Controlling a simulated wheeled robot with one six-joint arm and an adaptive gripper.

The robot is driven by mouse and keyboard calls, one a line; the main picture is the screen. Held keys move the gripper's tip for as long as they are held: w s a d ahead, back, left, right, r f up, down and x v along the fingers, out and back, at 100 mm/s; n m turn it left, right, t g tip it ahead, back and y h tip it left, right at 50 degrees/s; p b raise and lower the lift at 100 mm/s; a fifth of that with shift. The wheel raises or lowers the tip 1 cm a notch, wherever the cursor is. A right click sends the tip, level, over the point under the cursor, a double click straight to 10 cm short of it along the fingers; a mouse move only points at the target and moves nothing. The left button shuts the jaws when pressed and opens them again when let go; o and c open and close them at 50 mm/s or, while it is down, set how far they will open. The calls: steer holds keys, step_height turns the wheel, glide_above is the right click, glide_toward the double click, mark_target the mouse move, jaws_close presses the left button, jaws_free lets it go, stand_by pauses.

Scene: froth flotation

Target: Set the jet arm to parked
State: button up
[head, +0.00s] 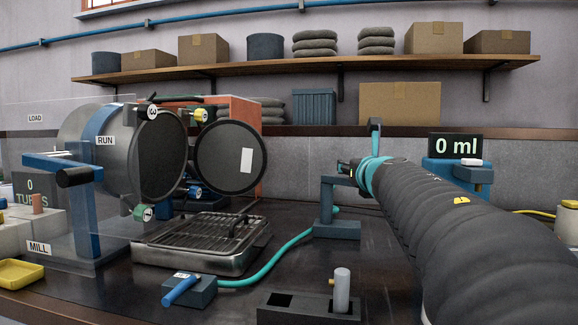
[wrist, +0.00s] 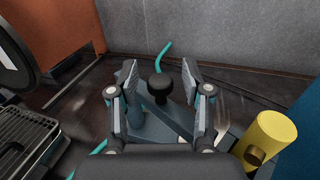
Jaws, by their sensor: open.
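The jet arm's blue-grey stand (head: 337,228) stands on the dark bench, left of my arm in the head view. In the wrist view the jet arm shows as a blue-grey bar (wrist: 178,122) with a black knob (wrist: 160,86) and a thin teal nozzle (wrist: 163,55) beyond it. My gripper (wrist: 160,75) is open, its two fingers on either side of the knob with gaps on both sides. In the head view my gripper (head: 348,168) is small and partly hidden by my arm. I cannot make out any parked mark.
A metal tray with a grid (head: 203,243) lies left of the stand. A teal hose (head: 285,259) runs to a blue-handled valve box (head: 190,291). A mill drum (head: 105,150) stands behind a clear panel. A yellow cylinder (wrist: 275,138) is right of my gripper. A "0 ml" display (head: 456,146) stands right.

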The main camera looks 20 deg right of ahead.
steer(key=v, duration=0.7)
stand_by(0.3)
